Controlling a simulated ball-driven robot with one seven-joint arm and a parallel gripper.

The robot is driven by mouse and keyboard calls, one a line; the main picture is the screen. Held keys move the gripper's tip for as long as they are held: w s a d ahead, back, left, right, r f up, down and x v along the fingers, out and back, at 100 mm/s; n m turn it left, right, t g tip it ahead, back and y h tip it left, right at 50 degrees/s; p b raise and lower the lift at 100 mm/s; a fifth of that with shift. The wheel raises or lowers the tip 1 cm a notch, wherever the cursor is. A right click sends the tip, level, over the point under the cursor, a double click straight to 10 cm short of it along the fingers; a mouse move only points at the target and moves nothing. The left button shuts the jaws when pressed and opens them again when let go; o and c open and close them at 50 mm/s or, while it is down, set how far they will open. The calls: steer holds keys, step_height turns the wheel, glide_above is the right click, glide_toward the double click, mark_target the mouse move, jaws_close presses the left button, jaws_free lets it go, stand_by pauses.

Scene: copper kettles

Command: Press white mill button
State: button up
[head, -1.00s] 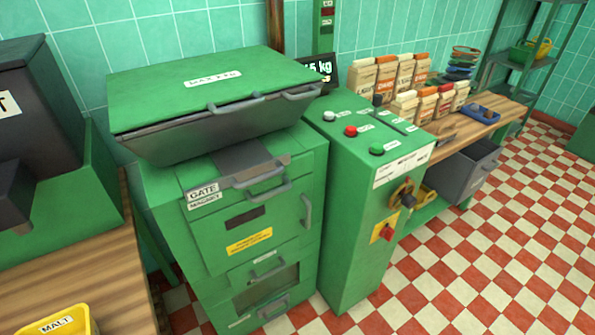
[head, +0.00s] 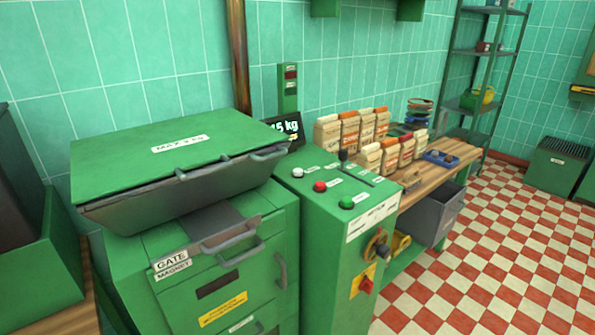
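The white mill button (head: 297,172) is on the top of the green control cabinet (head: 325,225), at its back left corner. A red button (head: 320,187) and a green button (head: 346,202) sit in a row in front of it, each with a small white label beside it. A black lever (head: 343,155) stands behind and to the right of the buttons. Nothing covers the white button. My gripper is not in view.
The green mill (head: 200,270) with its closed lid (head: 160,150) stands left of the cabinet. A scale display (head: 287,127) stands behind. A wooden bench (head: 450,160) with paper bags (head: 350,130) is to the right. The checkered floor (head: 470,270) at right is clear.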

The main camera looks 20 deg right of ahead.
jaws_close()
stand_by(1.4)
